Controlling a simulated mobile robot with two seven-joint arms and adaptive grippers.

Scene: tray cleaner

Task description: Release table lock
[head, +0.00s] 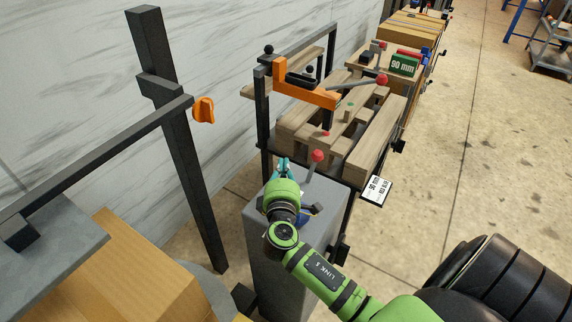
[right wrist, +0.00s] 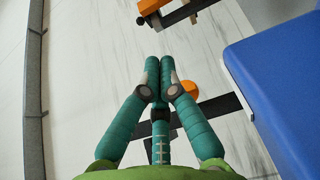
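Which part is the table lock, I cannot tell for sure. A lever with a red ball knob (head: 317,156) stands at the near end of the table with wooden slats (head: 376,136). An orange knob (head: 204,110) sits on the dark post frame at the left; an orange part (right wrist: 188,88) also shows behind my fingers in the right wrist view. My right gripper (head: 283,163) is above the grey pedestal, just left of the red-knobbed lever and apart from it. In the right wrist view its teal fingertips (right wrist: 160,66) are together with nothing between them. My left gripper is out of view.
The grey pedestal (head: 262,240) stands below my right gripper. An orange clamp bracket (head: 305,92) and another red-knobbed lever (head: 381,80) are on the slatted table. A cardboard box (head: 130,270) is at lower left. A blue panel (right wrist: 270,80) fills the wrist view's right.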

